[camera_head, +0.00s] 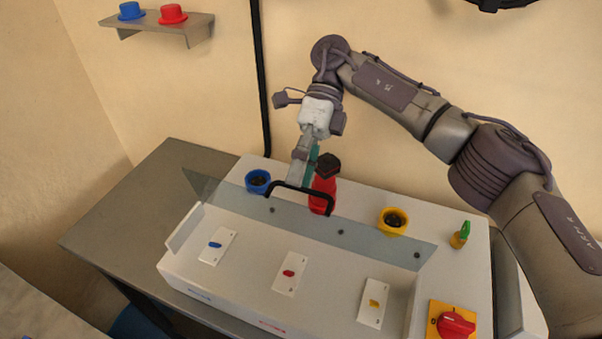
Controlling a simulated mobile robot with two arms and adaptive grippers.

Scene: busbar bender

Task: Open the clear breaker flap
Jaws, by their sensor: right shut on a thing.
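The clear breaker flap (375,243) shows as a thin bluish see-through strip along the back of the white breaker box (225,288). It appears swung up, clear of the breakers. Its black handle (328,196) is on its far edge. My right gripper (297,182) reaches down from behind and is shut on the handle near its left end. In the box are breakers with a blue lever (215,245), a red lever (289,273) and a yellow lever (374,303), with no tint over them. My left gripper is not in view.
Behind the flap stand a blue cup (258,180), a red bottle-like thing (323,193) close to my gripper, a yellow cup (393,220) and a green-topped key switch (461,235). A red rotary knob (456,324) is front right. The grey table (135,215) is bare at left.

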